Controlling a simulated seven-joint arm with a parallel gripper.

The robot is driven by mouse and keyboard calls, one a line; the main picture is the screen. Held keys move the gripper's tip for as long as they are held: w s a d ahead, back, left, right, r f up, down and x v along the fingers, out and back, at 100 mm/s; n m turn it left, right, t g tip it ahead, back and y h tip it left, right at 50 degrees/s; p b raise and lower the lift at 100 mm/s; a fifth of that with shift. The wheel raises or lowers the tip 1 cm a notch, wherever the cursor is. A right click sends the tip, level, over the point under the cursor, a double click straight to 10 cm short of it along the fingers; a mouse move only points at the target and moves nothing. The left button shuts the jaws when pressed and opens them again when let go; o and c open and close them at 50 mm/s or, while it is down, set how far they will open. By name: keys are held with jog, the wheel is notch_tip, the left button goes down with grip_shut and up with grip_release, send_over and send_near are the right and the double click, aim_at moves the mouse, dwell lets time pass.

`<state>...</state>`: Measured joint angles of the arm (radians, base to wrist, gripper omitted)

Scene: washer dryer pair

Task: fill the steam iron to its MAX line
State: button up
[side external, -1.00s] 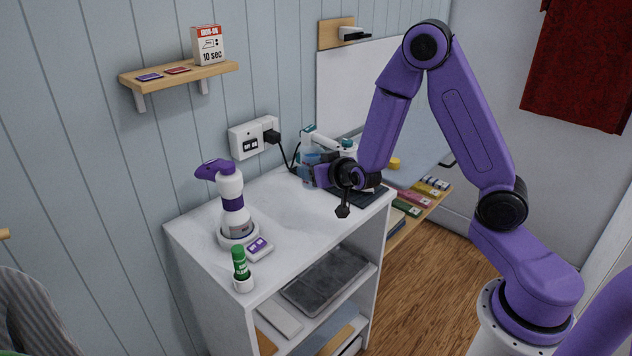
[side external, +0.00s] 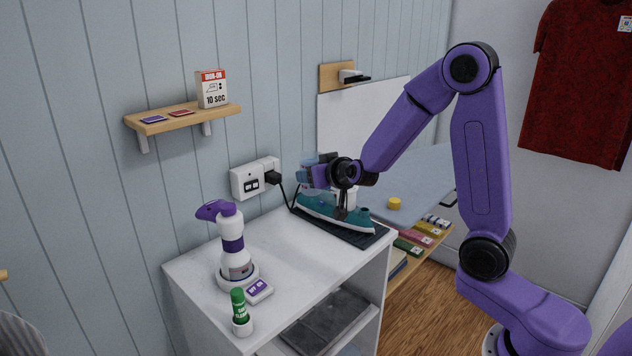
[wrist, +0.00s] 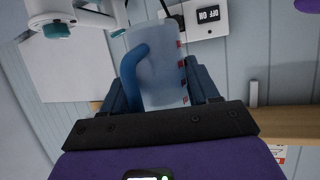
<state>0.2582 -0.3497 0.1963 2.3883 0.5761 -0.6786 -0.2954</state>
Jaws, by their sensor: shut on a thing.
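My gripper (side external: 322,174) is shut on a clear measuring jug (wrist: 165,75) with a blue handle and red marks. In the side view the jug (side external: 307,172) is partly hidden by my gripper, above the back part of the iron. The jug has a pale blue tint; its water level and exact tilt are hard to tell. The teal and white steam iron (side external: 322,211) sits on a dark mat (side external: 362,238) on the white cabinet. My gripper hides part of its upper side. Part of the iron (wrist: 70,22) also shows in the wrist view. I cannot read its MAX line.
A white and purple bottle-like device (side external: 233,243), a small card with purple marks (side external: 259,291) and a green-capped stick (side external: 239,306) stand at the cabinet's left. A wall socket (side external: 254,178) with a plugged cord is behind. The middle of the cabinet top (side external: 280,245) is clear.

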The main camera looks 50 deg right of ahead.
jog(key=shift+w+d+r, duration=0.2)
jog(key=shift+w+d, duration=0.35)
jog(key=shift+d, duration=0.2)
jog(key=shift+w+d+m+h, duration=0.15)
jog(key=shift+d+m+h, duration=0.15)
jog(key=shift+d, duration=0.5)
jog(key=s+d+f+m+g+h, duration=0.1)
jog(key=s+d+m+h, duration=0.1)
jog(key=s+d, duration=0.9)
notch_tip(320, 180, down, 8)
jog(key=s+a+g, duration=0.1)
jog(key=g, duration=0.1)
jog(key=shift+s+f+g+y, duration=0.2)
jog(key=shift+g+y, duration=0.1)
jog(key=shift+y, duration=0.1)
jog(key=shift+s+f+n+g+y, duration=0.15)
jog(key=shift+n+g+y, duration=0.15)
jog(key=shift+g, duration=0.75)
jog(key=shift+s+f+n+g+y, duration=0.15)
jog(key=shift+g+y, duration=0.25)
jog(key=shift+g, duration=0.65)
dwell(2.3)
